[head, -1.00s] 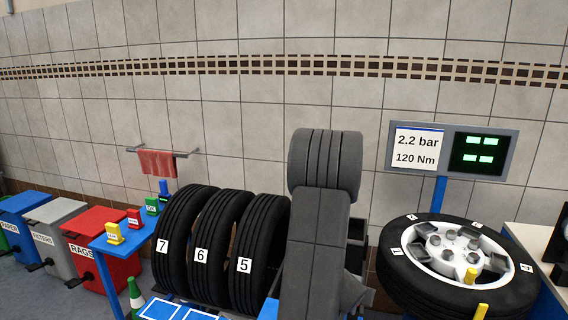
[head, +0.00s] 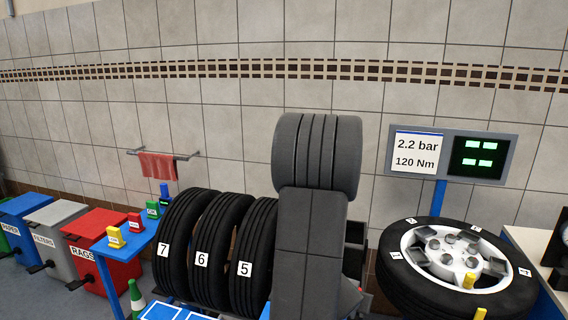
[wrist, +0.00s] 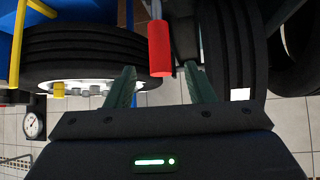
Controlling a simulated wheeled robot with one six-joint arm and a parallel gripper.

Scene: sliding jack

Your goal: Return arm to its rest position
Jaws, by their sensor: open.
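My gripper (wrist: 160,84) shows in the wrist view with its two dark green fingers spread apart and nothing held between them. A red cylinder (wrist: 159,48) on a thin rod appears in the gap between the fingertips, seemingly beyond them; I cannot tell the exact distance. In the head view my grey arm stands upright in the middle and covers part of the wall and tyre area. My gripper is hidden in that view.
Tyres 7 (head: 180,240), 6 (head: 218,245) and 5 (head: 255,255) stand left of my arm. A wheel (head: 455,270) lies flat at right, below a display (head: 450,152). A blue table (head: 130,240) and bins (head: 100,225) are at left. The upper wall area is clear.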

